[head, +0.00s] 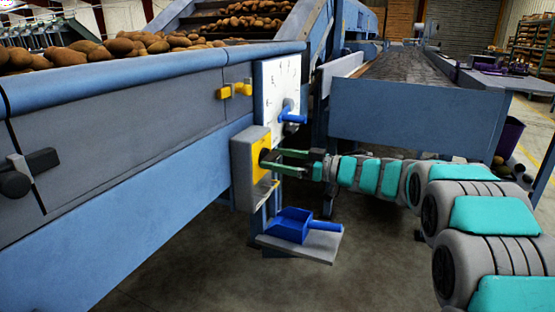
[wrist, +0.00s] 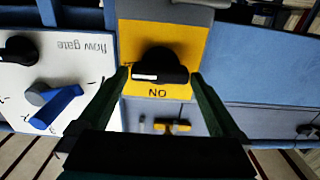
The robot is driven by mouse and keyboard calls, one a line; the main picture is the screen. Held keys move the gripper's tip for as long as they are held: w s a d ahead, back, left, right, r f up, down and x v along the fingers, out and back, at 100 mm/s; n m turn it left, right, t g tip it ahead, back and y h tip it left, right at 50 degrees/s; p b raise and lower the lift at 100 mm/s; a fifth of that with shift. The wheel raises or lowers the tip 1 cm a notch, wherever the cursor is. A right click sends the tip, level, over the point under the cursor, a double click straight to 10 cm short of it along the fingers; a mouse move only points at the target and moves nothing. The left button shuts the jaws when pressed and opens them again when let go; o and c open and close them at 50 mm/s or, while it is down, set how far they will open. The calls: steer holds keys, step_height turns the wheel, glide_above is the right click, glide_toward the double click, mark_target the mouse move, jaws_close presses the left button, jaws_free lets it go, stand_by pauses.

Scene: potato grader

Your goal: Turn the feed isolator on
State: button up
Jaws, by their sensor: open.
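The feed isolator (head: 241,172) is a grey box with a yellow face on a post beside the blue hopper. In the wrist view, which is upside down, its yellow plate (wrist: 190,40) carries a black rotary knob (wrist: 160,66) with a white mark at its left end. The knob bar lies about level, and the word ON reads inverted just below it. My gripper (head: 274,159) reaches the isolator from the right. In the wrist view my gripper (wrist: 160,78) is open, one dark green finger on each side of the knob, with gaps visible; contact is unclear.
A white flow gate panel (head: 269,90) with a blue lever (head: 291,117) is just above the isolator. A yellow handle (head: 236,90) is on the hopper (head: 140,70), which holds potatoes (head: 120,45). A blue scoop (head: 291,224) lies on a low grey shelf (head: 318,246). Floor below is clear.

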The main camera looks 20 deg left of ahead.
steer(key=shift+a, duration=0.2)
steer(key=c, duration=1.1)
